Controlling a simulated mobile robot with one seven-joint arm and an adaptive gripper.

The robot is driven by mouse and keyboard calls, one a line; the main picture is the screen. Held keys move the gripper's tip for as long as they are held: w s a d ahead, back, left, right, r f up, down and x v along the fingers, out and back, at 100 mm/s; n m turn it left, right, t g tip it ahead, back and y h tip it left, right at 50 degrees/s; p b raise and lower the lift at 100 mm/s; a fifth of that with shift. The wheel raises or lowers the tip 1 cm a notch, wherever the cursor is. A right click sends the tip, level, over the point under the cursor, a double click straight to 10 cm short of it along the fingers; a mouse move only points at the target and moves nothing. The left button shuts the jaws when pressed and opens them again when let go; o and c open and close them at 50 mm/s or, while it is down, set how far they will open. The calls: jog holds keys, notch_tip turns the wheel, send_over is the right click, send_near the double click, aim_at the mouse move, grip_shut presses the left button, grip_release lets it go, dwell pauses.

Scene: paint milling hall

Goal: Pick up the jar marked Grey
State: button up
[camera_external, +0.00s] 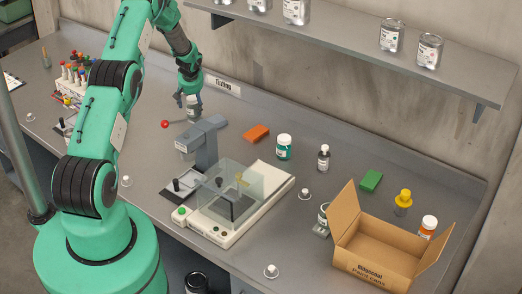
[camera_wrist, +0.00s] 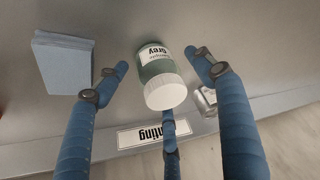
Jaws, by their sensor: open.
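The jar marked Grey (camera_wrist: 156,65) shows in the wrist view with a white lid and a grey-green body. Its label reads upside down there. My gripper (camera_wrist: 160,78) is open, with its blue fingers spread around the jar. I cannot tell whether any finger touches it. In the external view my gripper (camera_external: 189,100) is over the back of the bench, in front of the Tinting sign (camera_external: 228,88). The jar is too small and too covered by the fingers there to make out clearly.
A blue-grey block (camera_wrist: 63,62) lies left of the jar in the wrist view, and a small metallic thing (camera_wrist: 205,98) is close on its right. In the external view a grey stand (camera_external: 205,145), a scale (camera_external: 235,205) and an open cardboard box (camera_external: 375,250) occupy the bench.

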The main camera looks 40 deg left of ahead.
jog(key=shift+x, duration=0.9)
jog(key=c, duration=1.2)
jog(key=shift+r, duration=0.2)
jog(key=shift+r, duration=0.85)
jog(key=shift+s+r, duration=0.1)
jog(key=shift+r, duration=0.7)
jog(key=s+d+r+b, duration=0.1)
jog(key=s+d+b, duration=0.4)
jog(key=s, duration=0.9)
jog(key=shift+d+r, duration=0.2)
jog(key=shift+d, duration=1)
